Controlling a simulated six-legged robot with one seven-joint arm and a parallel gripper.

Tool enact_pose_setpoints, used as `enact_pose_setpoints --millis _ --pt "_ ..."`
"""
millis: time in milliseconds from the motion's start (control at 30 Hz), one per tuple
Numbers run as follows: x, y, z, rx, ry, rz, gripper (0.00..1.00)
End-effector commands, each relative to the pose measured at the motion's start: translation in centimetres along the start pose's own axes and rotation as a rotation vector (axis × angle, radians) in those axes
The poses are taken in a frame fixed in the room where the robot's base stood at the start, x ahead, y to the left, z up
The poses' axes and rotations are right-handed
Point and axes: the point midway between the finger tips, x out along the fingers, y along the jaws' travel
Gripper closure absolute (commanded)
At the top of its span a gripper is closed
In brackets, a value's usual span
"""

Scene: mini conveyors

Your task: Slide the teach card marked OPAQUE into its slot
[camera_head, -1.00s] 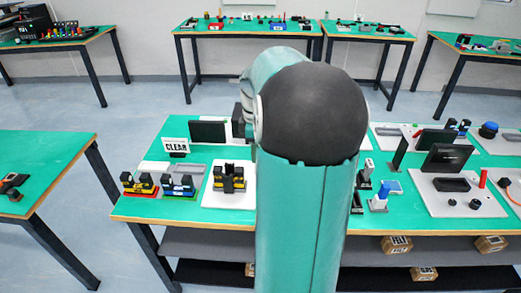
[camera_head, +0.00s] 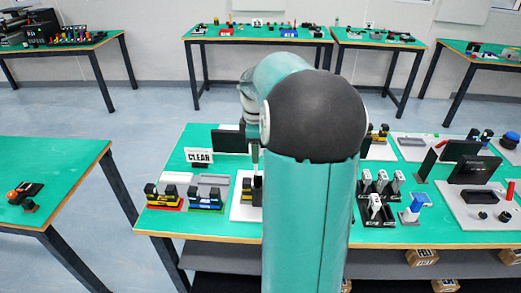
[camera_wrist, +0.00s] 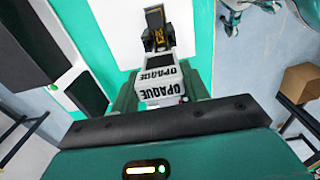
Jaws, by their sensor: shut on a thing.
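The OPAQUE card (camera_wrist: 158,82) is a pale block with the word OPAQUE in black on two faces, in the wrist view. My gripper (camera_wrist: 160,80) is shut on it, with a green finger at each side. Beyond the card, in the same view, a black and yellow fixture (camera_wrist: 158,32) stands on a white plate (camera_wrist: 104,30). I cannot tell whether the card touches that fixture. In the head view the white plate (camera_head: 241,210) shows left of my arm, which hides most of the gripper and the card.
A CLEAR sign (camera_head: 199,156) stands behind a yellow-black fixture (camera_head: 165,197) and a blue-black fixture (camera_head: 207,199). A dark panel (camera_head: 229,141) is behind them. Right of my arm are several pale-topped parts (camera_head: 381,183) and a plate with an upright black panel (camera_head: 471,169).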

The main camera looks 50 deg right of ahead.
Motion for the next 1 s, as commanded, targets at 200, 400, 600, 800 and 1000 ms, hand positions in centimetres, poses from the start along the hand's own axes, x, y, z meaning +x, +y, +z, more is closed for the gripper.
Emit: enact_pose_setpoints --millis 200,400,600,800,1000 --pt "0.0 0.0 0.3 0.001 -0.001 0.000 0.77" --pt "0.0 0.0 0.5 0.002 -0.001 0.000 0.77" --pt "0.5 -0.1 0.7 0.001 -0.002 -0.003 0.77" --pt "2.2 -0.1 0.6 0.000 -0.002 -0.003 0.77" --pt "3.9 0.0 0.6 0.001 -0.001 -0.002 0.77"
